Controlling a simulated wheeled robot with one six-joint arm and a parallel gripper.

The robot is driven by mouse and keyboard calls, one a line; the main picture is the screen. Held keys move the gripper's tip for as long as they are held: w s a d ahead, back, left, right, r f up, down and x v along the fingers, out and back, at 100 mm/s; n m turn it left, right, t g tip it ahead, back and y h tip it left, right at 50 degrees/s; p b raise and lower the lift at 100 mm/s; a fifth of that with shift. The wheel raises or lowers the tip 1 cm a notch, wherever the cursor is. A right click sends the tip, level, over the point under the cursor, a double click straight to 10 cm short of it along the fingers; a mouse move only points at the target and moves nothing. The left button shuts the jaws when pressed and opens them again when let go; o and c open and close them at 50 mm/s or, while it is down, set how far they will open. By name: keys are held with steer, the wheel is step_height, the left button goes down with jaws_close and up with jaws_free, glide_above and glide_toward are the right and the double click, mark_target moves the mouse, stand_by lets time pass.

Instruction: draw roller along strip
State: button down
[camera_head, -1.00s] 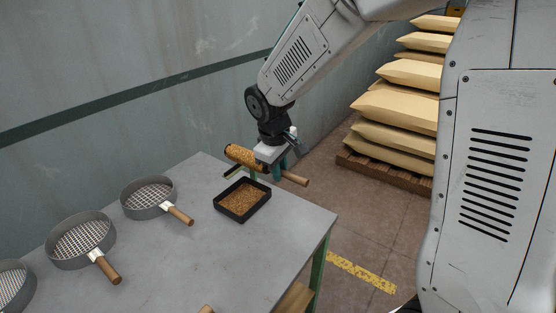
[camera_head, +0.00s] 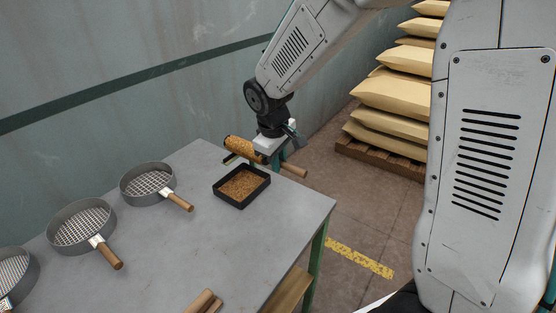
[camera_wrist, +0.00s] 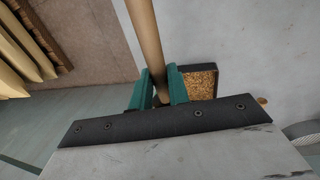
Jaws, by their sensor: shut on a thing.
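My gripper (camera_head: 276,157) is shut on the wooden handle (camera_head: 294,171) of a roller. The handle runs between the teal fingers in the wrist view (camera_wrist: 145,35). The roller's drum (camera_head: 240,147) is orange-brown and grainy, and sticks out to the left of my gripper, near the table's far right edge. Behind the square black tray of brown grains (camera_head: 241,203), the roller looks held above the table. A short dark strip-like piece (camera_head: 231,159) shows just under the drum. I cannot tell whether the drum touches it.
Several round sieves with wooden handles, such as this one (camera_head: 148,184), stand along the left of the grey table (camera_head: 165,255). Stacked sacks (camera_head: 392,100) sit on a pallet beyond. The middle of the table is clear.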

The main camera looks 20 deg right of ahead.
mark_target(250, 146)
steer(key=shift+f, duration=0.3)
steer(key=shift+w+a+r, duration=0.1)
steer(key=shift+w+a, duration=0.4)
steer(key=shift+w, duration=0.2)
steer(key=shift+w+a, duration=0.45)
steer(key=shift+w, duration=0.25)
steer(key=shift+w+a, duration=0.6)
steer(key=shift+w, duration=0.3)
steer(key=shift+w+a, duration=0.6)
steer(key=shift+w, duration=0.3)
steer(key=shift+w+a, duration=0.6)
steer(key=shift+w, duration=0.3)
steer(key=shift+s+d, duration=0.1)
steer(key=shift+s, duration=0.05)
steer(key=shift+s+d, duration=0.75)
steer(key=shift+s, duration=0.35)
steer(key=shift+s+d+f, duration=0.1)
steer(key=shift+s+d, duration=0.55)
steer(key=shift+s, duration=0.3)
steer(key=shift+s+d+f, duration=0.1)
steer(key=shift+s+d, duration=0.5)
steer(key=shift+s, duration=0.4)
steer(key=shift+s+d, duration=0.65)
steer(key=shift+s, duration=0.3)
